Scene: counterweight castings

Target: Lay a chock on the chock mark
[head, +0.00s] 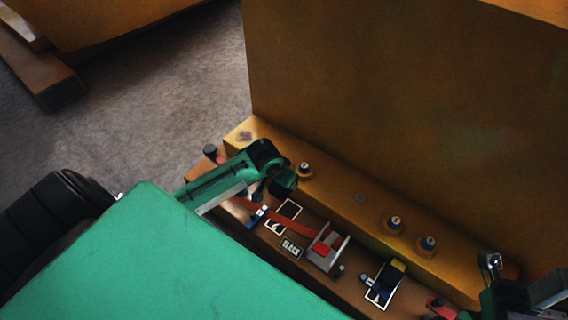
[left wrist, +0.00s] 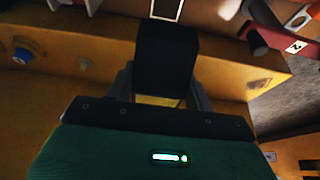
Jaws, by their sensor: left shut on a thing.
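My left gripper (left wrist: 165,85) is shut on a black block, likely the chock (left wrist: 166,58), which sits between its two grey fingers in the left wrist view. In the head view the left gripper (head: 270,187) is over the left part of the ledge, and the block is hard to make out. I cannot tell which is the chock mark. My right gripper (head: 490,265) is at the lower right; its jaws are unclear.
Several studs, including one (head: 304,170), stand on the yellow step (head: 345,207). A large yellow wall (head: 400,110) rises behind.

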